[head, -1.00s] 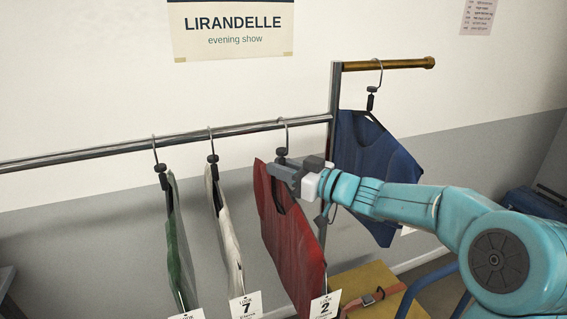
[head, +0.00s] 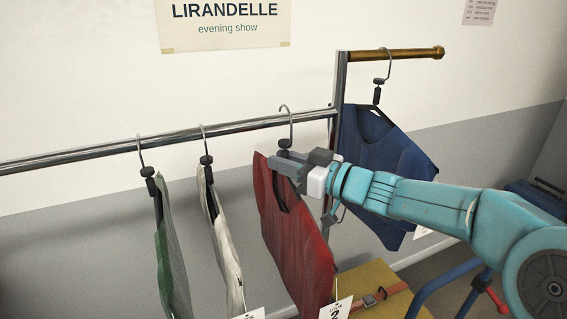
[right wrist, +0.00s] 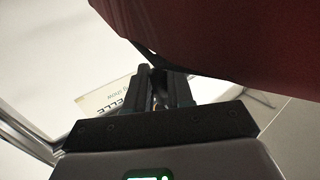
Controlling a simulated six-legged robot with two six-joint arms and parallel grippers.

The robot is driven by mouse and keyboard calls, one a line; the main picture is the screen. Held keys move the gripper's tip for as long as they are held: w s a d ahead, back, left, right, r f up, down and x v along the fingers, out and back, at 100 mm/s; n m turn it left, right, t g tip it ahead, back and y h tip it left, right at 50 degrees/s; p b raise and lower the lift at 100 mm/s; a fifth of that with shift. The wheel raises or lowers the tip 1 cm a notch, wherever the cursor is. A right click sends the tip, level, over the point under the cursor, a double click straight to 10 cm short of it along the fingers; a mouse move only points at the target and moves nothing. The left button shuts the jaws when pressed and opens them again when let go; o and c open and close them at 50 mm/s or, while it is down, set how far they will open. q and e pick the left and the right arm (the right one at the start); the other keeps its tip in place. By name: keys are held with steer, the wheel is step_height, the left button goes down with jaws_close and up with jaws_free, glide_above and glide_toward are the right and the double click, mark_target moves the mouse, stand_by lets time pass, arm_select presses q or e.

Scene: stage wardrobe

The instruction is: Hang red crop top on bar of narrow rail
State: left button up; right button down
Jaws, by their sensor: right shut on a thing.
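The red crop top (head: 290,225) hangs on a dark hanger with a metal hook (head: 287,112), in front of the long silver bar (head: 240,128). The hook's top shows above the bar; whether it touches the bar I cannot tell. My right gripper (head: 288,163) is shut on the hanger's neck, just below the hook. In the right wrist view the red cloth (right wrist: 230,40) fills the upper right, above the dark fingers (right wrist: 160,92). A short brass bar (head: 395,54) stands higher at the right. Which bar is the narrow rail's is unclear. My left gripper is not in view.
A blue top (head: 385,150) hangs from the brass bar, behind my right arm. A white top (head: 222,240) and a green one (head: 172,250) hang left of the red top. A yellow box (head: 375,285) stands below.

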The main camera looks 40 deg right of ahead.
steer(key=shift+w+d+f, duration=0.1)
steer(key=shift+w+d, duration=0.05)
steer(key=shift+w, duration=0.3)
steer(key=shift+w+d+f, duration=0.1)
steer(key=shift+w, duration=0.3)
steer(key=shift+w+a+r, duration=0.1)
steer(key=shift+a+r, duration=0.05)
steer(key=shift+r, duration=0.05)
steer(key=shift+w+d+f, duration=0.1)
steer(key=shift+w+d, duration=0.1)
steer(key=shift+w, duration=0.3)
steer(key=shift+w+d+f, duration=0.1)
steer(key=shift+w+d, duration=0.1)
steer(key=shift+w, duration=0.25)
steer(key=shift+w+r, duration=0.2)
steer(key=shift+w, duration=0.25)
steer(key=shift+w+d+f, duration=0.1)
steer(key=shift+w+d, duration=0.05)
steer(key=shift+w, duration=0.3)
steer(key=shift+w+d+f, duration=0.1)
steer(key=shift+w, duration=0.3)
steer(key=shift+s+f+b, duration=0.2)
steer(key=shift+f+b, duration=0.25)
steer(key=shift+f, duration=0.25)
steer(key=shift+w+f, duration=0.15)
steer(key=shift+f, duration=0.3)
steer(key=shift+f+b, duration=0.1)
steer(key=shift+b, duration=0.2)
